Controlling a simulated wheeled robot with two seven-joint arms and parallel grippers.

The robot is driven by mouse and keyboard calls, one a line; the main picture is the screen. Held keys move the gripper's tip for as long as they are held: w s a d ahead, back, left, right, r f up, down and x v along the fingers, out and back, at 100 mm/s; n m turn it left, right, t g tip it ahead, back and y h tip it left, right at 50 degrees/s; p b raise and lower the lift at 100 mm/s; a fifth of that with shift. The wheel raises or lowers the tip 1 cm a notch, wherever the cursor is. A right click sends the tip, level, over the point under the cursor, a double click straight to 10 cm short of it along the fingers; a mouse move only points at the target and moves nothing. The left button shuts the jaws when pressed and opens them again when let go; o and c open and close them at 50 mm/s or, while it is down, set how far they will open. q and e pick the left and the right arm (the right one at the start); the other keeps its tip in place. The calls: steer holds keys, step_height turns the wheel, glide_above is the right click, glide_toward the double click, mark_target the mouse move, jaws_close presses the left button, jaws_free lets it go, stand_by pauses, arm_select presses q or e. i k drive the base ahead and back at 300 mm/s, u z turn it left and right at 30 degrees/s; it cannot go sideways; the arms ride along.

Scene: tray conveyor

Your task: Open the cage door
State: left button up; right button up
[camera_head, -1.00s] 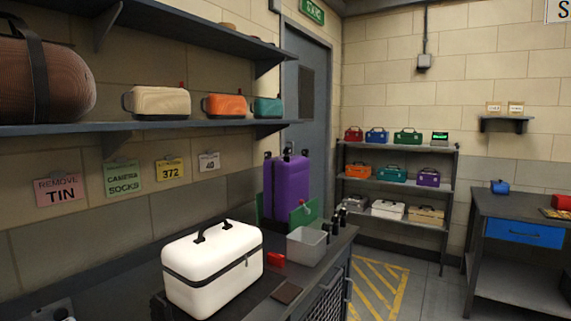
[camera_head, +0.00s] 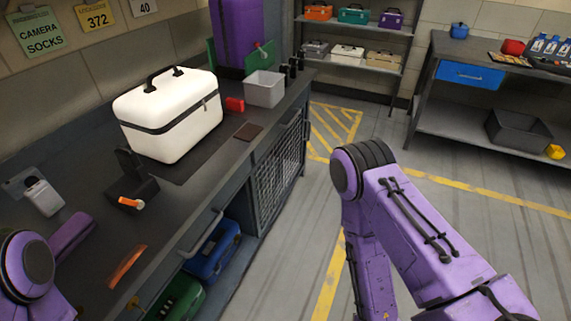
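Part of my purple left arm is at the lower left, over the counter; I see no left gripper fingers.
A white case (camera_head: 172,125) stands on the worktop, with a grey bin (camera_head: 265,88) and a red item (camera_head: 235,104) beside it. A blue case (camera_head: 212,250) and a green case (camera_head: 178,297) sit below the counter. The floor before the cage door is clear.

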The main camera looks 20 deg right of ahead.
mark_target(259, 230)
steer(key=k, duration=0.6)
steer(key=z, duration=1.05)
steer(key=i, duration=1)
steer(key=z, duration=1.2)
steer(key=i, duration=1.7)
steer(key=u, duration=0.35)
steer(key=i, duration=1)
steer(key=u, duration=1.45)
steer(key=i, duration=0.75)
steer(key=u, duration=0.8)
